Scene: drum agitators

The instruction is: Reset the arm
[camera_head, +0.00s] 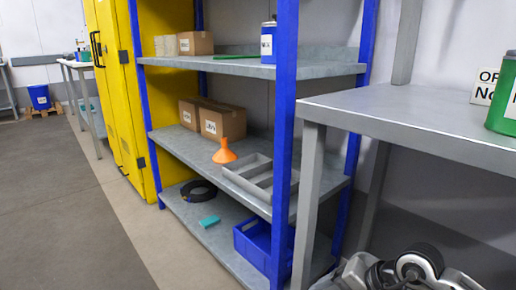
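Grey, white and black parts of my own arm show at the bottom right corner, in front of and below the metal table (420,112). They look like arm links and joints. No gripper fingers can be made out among them. My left arm and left gripper do not show. Neither gripper is seen touching or holding anything.
A blue-posted shelf rack (285,150) holds cardboard boxes (222,122), an orange funnel (224,152), a grey tray (250,168) and a blue bin (258,243). A green container (502,100) stands on the table. A yellow cabinet (125,90) stands left.

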